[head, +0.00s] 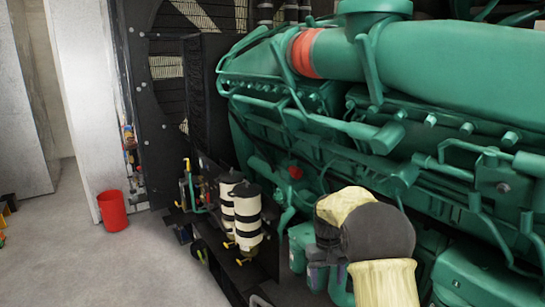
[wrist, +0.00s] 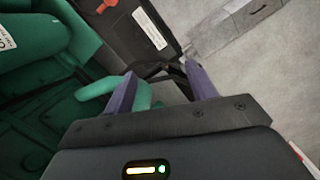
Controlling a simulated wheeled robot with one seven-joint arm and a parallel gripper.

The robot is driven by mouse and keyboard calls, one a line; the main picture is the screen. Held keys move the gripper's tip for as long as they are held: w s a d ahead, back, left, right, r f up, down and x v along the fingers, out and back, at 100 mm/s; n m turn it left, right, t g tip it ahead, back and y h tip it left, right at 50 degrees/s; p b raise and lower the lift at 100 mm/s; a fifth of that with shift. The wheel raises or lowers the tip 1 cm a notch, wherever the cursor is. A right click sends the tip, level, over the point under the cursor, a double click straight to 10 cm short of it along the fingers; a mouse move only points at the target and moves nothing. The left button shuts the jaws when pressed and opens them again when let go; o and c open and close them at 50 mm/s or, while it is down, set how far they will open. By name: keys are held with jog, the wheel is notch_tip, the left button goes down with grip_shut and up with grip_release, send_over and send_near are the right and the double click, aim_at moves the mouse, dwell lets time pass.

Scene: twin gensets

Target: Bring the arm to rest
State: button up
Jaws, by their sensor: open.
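My gripper (wrist: 160,88) shows in the wrist view with its two purple fingers apart and nothing between them. Behind the fingers are green engine parts (wrist: 85,45), a dark panel (wrist: 140,25) and the grey floor (wrist: 225,55). In the head view my arm, in pale yellow and dark grey, rises at the lower right in front of the green genset (head: 440,60). I cannot tell whether the arm touches the engine.
Two cream and black filters (head: 247,215) stand on a dark frame (head: 240,270) left of the arm. A red bucket (head: 113,211) stands on the floor by a white panel (head: 85,100). The floor at lower left (head: 90,265) is clear.

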jog(key=s+f+m+t+b, duration=0.1)
jog(key=s+f+t+b, duration=0.1)
jog(key=s+f+b, duration=0.5)
jog(key=s+f+t+b, duration=0.2)
jog(key=s+f+b, duration=0.5)
jog(key=s, duration=1)
jog(key=shift+s+f+m+b, duration=0.2)
jog(key=shift+f+m+b, duration=0.2)
jog(key=shift+f, duration=0.5)
jog(key=shift+d, duration=0.1)
jog(key=shift+c, duration=0.5)
